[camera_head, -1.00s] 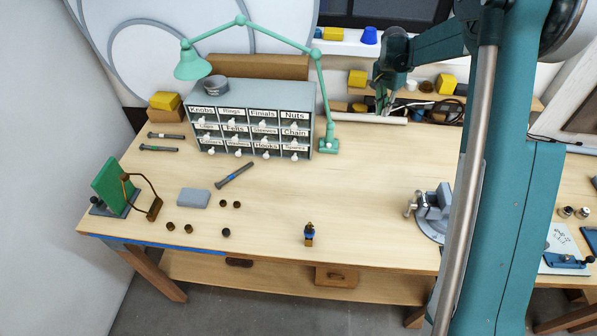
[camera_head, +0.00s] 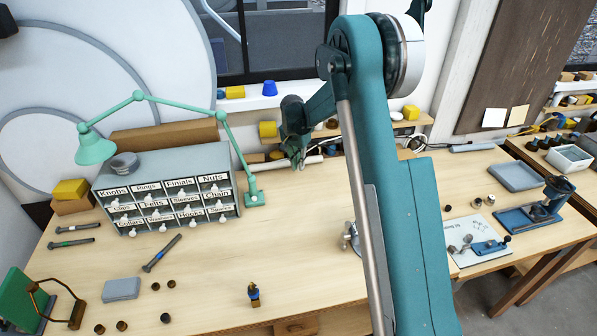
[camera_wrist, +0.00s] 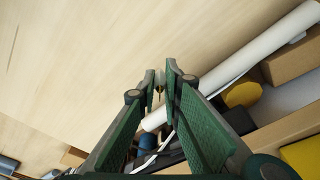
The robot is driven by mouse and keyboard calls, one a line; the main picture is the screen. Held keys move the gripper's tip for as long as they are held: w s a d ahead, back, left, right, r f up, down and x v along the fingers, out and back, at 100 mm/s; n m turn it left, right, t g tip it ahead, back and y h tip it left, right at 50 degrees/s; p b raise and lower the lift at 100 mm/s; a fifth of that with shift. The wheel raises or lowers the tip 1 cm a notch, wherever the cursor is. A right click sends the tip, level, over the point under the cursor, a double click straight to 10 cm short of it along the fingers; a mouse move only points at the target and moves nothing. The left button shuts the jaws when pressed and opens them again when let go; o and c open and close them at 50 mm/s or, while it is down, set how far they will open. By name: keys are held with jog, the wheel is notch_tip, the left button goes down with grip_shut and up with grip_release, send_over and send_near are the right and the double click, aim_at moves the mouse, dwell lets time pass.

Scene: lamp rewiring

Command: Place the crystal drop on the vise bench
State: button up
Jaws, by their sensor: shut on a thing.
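My gripper (camera_head: 297,158) is over the back edge of the wooden vise bench (camera_head: 225,265), near a white tube, in the head view. In the wrist view its green fingers (camera_wrist: 159,82) are nearly together, with a small thin thing between the tips. It is too small to tell for sure that this is the crystal drop. The vise (camera_head: 351,238) is mostly hidden behind my arm, at the bench's right side.
A drawer cabinet (camera_head: 165,200) and a green lamp (camera_head: 96,148) stand at the back left. A small blue-and-brown piece (camera_head: 254,294) stands near the front edge. The bench middle is largely clear. A second table (camera_head: 490,200) with trays is at right.

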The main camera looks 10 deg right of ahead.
jog(key=shift+f, duration=0.1)
jog(key=shift+f, duration=1.8)
jog(key=shift+f, duration=0.1)
jog(key=o, duration=0.7)
jog(key=shift+o, duration=0.2)
notch_tip(320, 180, up, 12)
jog(key=s+a, duration=0.1)
jog(key=shift+a, duration=0.15)
jog(key=shift+s, duration=0.1)
